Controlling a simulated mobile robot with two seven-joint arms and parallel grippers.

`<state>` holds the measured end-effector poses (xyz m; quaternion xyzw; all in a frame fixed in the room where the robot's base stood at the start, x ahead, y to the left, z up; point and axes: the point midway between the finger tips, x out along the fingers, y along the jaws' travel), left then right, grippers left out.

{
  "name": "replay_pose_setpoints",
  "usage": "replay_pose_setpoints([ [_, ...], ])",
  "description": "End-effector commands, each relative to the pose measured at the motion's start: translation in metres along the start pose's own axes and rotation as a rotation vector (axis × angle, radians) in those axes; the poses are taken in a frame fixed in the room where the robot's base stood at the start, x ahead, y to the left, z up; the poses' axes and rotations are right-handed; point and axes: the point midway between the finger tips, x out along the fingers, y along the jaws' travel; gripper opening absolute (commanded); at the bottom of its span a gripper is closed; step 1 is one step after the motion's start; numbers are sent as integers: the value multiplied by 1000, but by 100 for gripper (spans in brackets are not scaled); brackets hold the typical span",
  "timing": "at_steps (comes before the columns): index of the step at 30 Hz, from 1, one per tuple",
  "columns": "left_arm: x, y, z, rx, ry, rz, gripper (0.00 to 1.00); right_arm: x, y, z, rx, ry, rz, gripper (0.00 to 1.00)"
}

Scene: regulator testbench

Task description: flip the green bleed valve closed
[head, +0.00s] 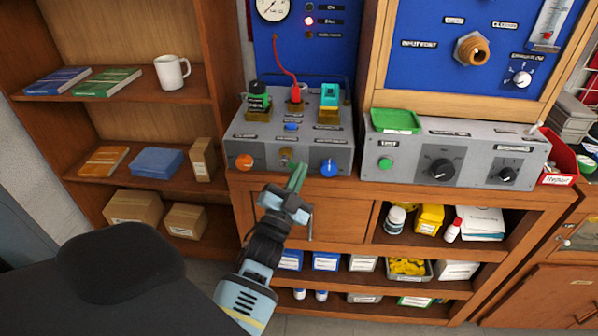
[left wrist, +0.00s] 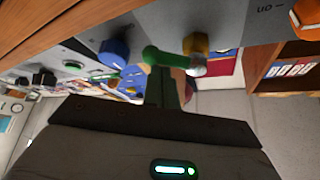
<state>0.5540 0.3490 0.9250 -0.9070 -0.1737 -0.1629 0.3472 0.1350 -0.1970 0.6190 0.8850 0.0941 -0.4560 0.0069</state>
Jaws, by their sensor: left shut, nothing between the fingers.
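The green bleed valve shows in the left wrist view as a green lever (left wrist: 162,57) on a brass and steel stem (left wrist: 195,45). Its lever lies sideways, pointing from the stem toward the blue knob (left wrist: 113,52). In the head view the brass valve body (head: 286,155) is on the front of the grey regulator box (head: 245,128), between an orange knob (head: 244,161) and a blue knob. My left gripper (head: 296,181) is shut and empty, just in front of the valve, its tips close to the lever. Contact cannot be told. My right gripper is not in view.
A second grey box (head: 405,158) with black dials stands to the right, a green tray (head: 396,121) on it. A shelf (head: 120,90) with books, a mug and cartons is at left. The bench front and lower shelves are below the valve.

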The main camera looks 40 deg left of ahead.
Motion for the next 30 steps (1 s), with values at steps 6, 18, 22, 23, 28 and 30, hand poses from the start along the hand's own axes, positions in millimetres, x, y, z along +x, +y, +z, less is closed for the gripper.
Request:
replay_pose_setpoints([
  [6,0,0,0,1,0,1,0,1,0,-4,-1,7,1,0],
  [18,-1,0,2,59,0,35,0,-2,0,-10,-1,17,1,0],
  [22,-1,0,2,76,0,45,0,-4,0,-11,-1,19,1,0],
  [23,-1,0,2,80,0,47,0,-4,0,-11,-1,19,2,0],
  [28,-2,0,3,106,0,63,0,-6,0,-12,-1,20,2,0],
  [30,-2,0,4,118,0,70,0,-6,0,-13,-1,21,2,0],
])
